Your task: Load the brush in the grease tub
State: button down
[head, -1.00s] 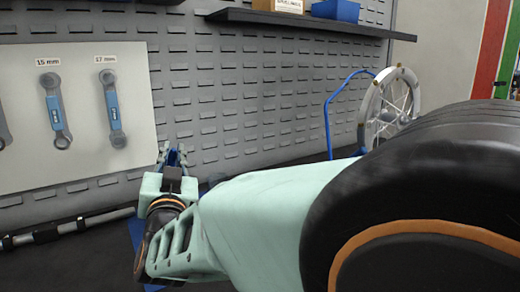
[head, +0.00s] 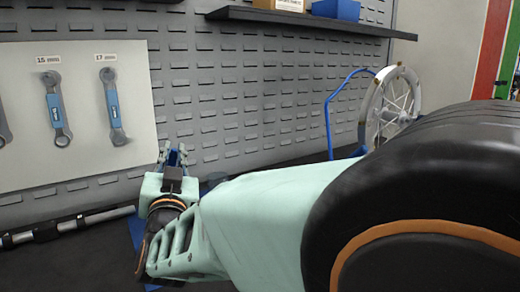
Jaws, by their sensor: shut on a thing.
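My gripper (head: 173,153) is in the left middle of the head view, low in front of the grey wall panel, with its fingers pointing away from me. It is shut on a narrow dark-blue thing (head: 174,158), which fits a brush handle. Its bristles are hidden. A small part of a dark, round-topped thing (head: 216,179) shows just right of my gripper, behind my arm. It may be the grease tub, but I cannot tell. I cannot see whether the brush touches anything.
A blue surface (head: 136,232) shows beneath my gripper on the dark bench. A metal bar (head: 70,228) lies at the left. Wrenches (head: 113,107) hang on a pale board. A spoked wheel (head: 390,108) and blue stand (head: 328,112) are at the right. A shelf (head: 300,22) is above.

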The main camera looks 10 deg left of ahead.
jog(key=shift+r+p, duration=2.15)
jog(key=shift+r, duration=1.35)
jog(key=shift+f, duration=0.1)
